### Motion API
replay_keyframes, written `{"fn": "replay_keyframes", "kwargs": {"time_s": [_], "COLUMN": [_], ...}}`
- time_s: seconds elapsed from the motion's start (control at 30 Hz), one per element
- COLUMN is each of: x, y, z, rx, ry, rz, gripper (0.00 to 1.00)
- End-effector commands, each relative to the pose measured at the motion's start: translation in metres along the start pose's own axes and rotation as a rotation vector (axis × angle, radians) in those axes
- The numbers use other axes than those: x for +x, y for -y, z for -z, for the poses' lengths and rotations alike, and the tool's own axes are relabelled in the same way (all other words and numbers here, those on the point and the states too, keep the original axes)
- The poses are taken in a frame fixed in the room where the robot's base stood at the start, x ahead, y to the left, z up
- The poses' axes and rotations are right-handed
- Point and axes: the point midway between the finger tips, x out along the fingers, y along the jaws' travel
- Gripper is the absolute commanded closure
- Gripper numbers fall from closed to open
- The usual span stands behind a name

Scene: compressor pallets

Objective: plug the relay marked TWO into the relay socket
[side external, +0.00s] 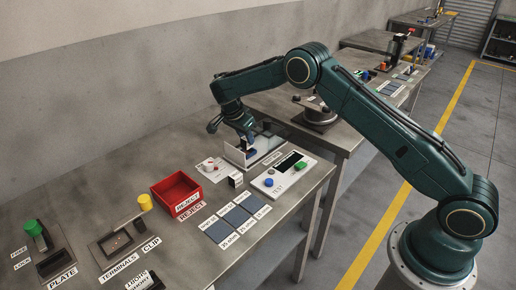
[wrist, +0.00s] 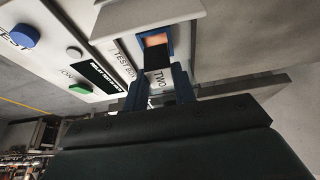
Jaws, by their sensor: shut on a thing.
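My gripper (side external: 250,148) is at a white open-fronted fixture (side external: 236,155) towards the back of the bench. In the wrist view, the blue fingers of my gripper (wrist: 158,84) are shut on a relay (wrist: 157,63) with a black body and a white label reading TWO. Its front end points at a blue-framed opening with an orange inside, the relay socket (wrist: 170,36). The relay's far end overlaps the opening in the picture; I cannot tell whether it is inside. In the side external view the fixture and gripper hide the relay and socket.
A white test panel (side external: 268,186) with a blue and a green button stands right beside the fixture. A small black-and-white block (side external: 235,180) and a white plate with a red part (side external: 208,169) lie in front. A red REJECT bin (side external: 160,191) is further left.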

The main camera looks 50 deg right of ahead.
Motion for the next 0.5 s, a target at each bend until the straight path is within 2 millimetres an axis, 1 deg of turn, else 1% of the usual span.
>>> {"fn": "replay_keyframes", "kwargs": {"time_s": [0.1,0.2,0.3,0.5], "x": [0.014,0.022,0.026,0.026], "y": [-0.001,0.000,0.000,0.000], "z": [-0.005,-0.009,-0.011,-0.011], "rx": [-0.001,0.000,0.001,0.001], "ry": [0.000,0.000,0.001,0.001], "rz": [-0.004,-0.002,-0.001,-0.001], "gripper": [0.96,0.96,0.96,0.96]}}
